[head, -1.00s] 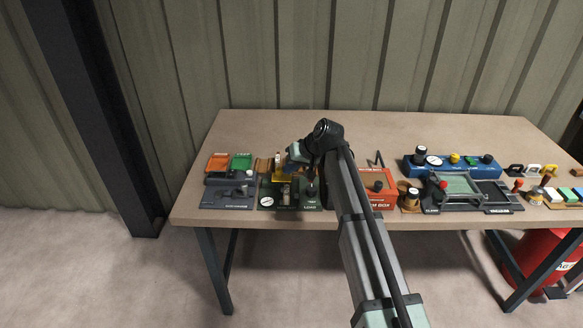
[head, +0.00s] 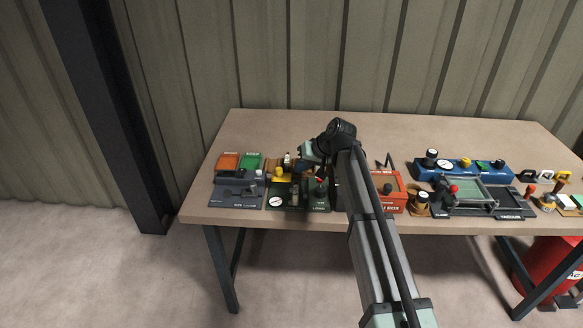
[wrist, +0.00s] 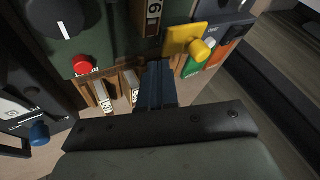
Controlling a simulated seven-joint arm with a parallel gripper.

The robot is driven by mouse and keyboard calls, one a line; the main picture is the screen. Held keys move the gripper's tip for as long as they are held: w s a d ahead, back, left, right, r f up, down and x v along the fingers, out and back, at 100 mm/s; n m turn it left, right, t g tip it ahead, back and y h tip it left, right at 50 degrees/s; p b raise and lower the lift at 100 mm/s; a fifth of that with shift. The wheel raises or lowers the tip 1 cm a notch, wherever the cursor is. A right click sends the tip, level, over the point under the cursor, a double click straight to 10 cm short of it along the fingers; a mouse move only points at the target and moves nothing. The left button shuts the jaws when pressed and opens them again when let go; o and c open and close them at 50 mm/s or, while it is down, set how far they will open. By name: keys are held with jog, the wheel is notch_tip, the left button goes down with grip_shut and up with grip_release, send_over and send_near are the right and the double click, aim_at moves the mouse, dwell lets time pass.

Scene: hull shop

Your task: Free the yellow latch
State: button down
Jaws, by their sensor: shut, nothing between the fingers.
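The yellow latch (wrist: 186,41), a flat plate with a round knob, is near the top centre of the wrist view. In the head view it is the small yellow piece (head: 280,175) on the left part of the bench. My gripper (wrist: 155,72) is shut and empty, its dark fingers together. In the wrist view the fingertips are just left of and below the latch, apart from it in the picture; I cannot tell their height over it. In the head view my wrist (head: 313,152) is right of the latch, and the fingertips are hard to make out.
In the wrist view, a red button (wrist: 82,65), a black dial (wrist: 62,14) and numbered blocks (wrist: 104,97) lie left of the fingers. In the head view, orange (head: 229,161) and green (head: 251,161) trays are left of the latch. A blue panel (head: 462,170) stands right; the rear bench is clear.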

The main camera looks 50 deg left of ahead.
jog(key=v, duration=1)
jog(key=shift+w, duration=0.15)
jog(key=shift+d, duration=0.15)
